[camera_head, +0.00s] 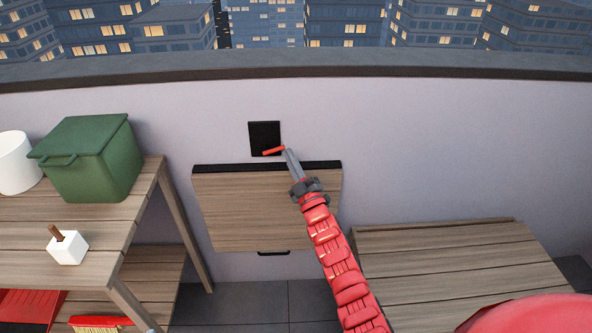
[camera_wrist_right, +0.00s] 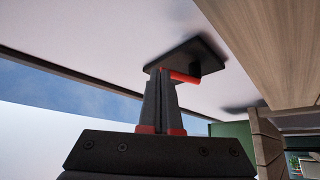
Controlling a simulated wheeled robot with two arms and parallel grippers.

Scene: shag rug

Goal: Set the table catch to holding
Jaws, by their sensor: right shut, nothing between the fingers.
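The table catch is a black square plate (camera_head: 264,137) on the wall with a red lever (camera_head: 274,151). The lever lies nearly level, its right end slightly higher in the head view. Below it a wooden folding table (camera_head: 250,212) hangs flat down along the wall, with a dark top edge and a small black handle. My right gripper (camera_head: 288,151) is shut and empty, its tips at the lever's right end. In the right wrist view the shut fingers (camera_wrist_right: 161,72) are right beside the red lever (camera_wrist_right: 182,76); I cannot tell whether they touch. My left gripper is not in view.
At left a wooden shelf table (camera_head: 150,180) holds a green lidded box (camera_head: 95,160), a white pot (camera_head: 16,162) and a white block with a brown stick (camera_head: 68,248). A red brush (camera_head: 100,321) is below. A low wooden bench (camera_head: 450,265) stands at right.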

